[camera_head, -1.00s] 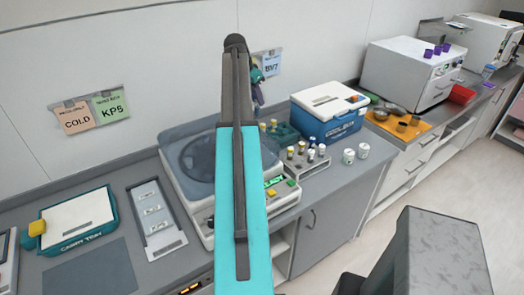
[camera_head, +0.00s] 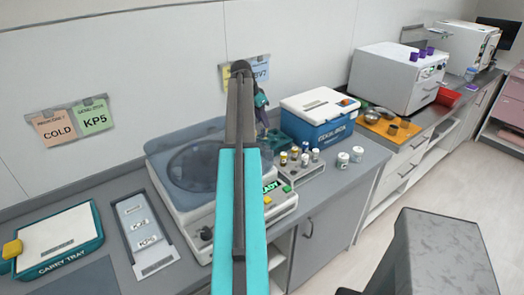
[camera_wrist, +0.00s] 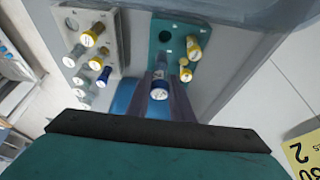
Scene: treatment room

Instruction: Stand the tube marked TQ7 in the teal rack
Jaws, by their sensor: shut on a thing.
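The teal rack (camera_wrist: 166,34) is at the top middle of the wrist view. It holds yellow-capped tubes (camera_wrist: 194,49) on its right side, and an open hole shows at its upper left. My gripper (camera_wrist: 160,82) is shut on a blue-capped tube (camera_wrist: 158,92) just below the rack's near edge in this view. The mark on its cap is too small to read. I cannot tell the height of the tube above the rack. In the head view the teal rack (camera_head: 279,139) is partly hidden behind my arm and my gripper (camera_head: 262,115).
A grey rack (camera_wrist: 111,62) with several yellow-, white- and blue-capped tubes stands left of the teal rack in the wrist view. In the head view, a blue cooler box (camera_head: 322,125) stands beside the racks, a centrifuge (camera_head: 190,170) left of them, and white jars (camera_head: 343,159) to the right.

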